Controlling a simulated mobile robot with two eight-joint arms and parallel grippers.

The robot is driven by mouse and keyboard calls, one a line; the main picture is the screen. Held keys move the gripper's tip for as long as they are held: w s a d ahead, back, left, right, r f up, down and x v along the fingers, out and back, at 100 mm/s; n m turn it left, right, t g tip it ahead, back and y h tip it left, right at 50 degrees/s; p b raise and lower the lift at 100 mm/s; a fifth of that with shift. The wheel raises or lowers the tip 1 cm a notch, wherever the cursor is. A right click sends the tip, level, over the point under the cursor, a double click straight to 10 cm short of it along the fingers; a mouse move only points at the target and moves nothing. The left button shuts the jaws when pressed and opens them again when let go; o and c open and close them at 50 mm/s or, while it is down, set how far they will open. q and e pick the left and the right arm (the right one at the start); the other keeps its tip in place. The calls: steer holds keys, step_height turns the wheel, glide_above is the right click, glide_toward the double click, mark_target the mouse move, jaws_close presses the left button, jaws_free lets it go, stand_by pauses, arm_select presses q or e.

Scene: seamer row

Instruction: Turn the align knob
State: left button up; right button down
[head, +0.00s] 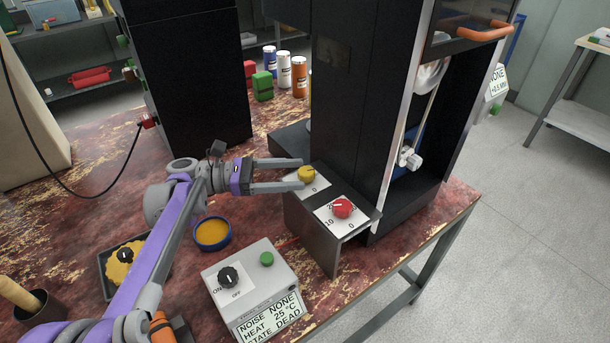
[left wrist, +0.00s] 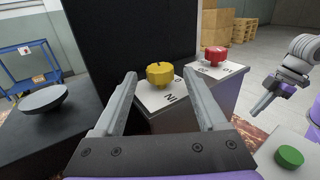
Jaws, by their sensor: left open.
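The yellow knob (head: 306,175) sits on a white plate on the sloped dark panel below the black machine. A red knob (head: 342,208) is on a second plate nearer the front. I cannot read which one is labelled align. My left gripper (head: 301,174) is open, its fingertips on either side of the yellow knob. In the left wrist view, the yellow knob (left wrist: 160,75) appears between and just beyond the fingertips; no contact is visible. The red knob (left wrist: 215,56) is behind to the right. A grey gripper, apparently my right (left wrist: 262,106), shows at the right edge.
A grey control box (head: 252,285) with a black dial and green button stands in front. A blue-rimmed bowl (head: 212,234) lies below my left arm. A tray (head: 110,270) with a yellow dial is at left. Cans (head: 284,70) stand behind.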

mark_target(305, 171)
arm_select(q)
steer(key=shift+w+d, duration=0.1)
steer(key=shift+d, duration=1.5)
jaws_close()
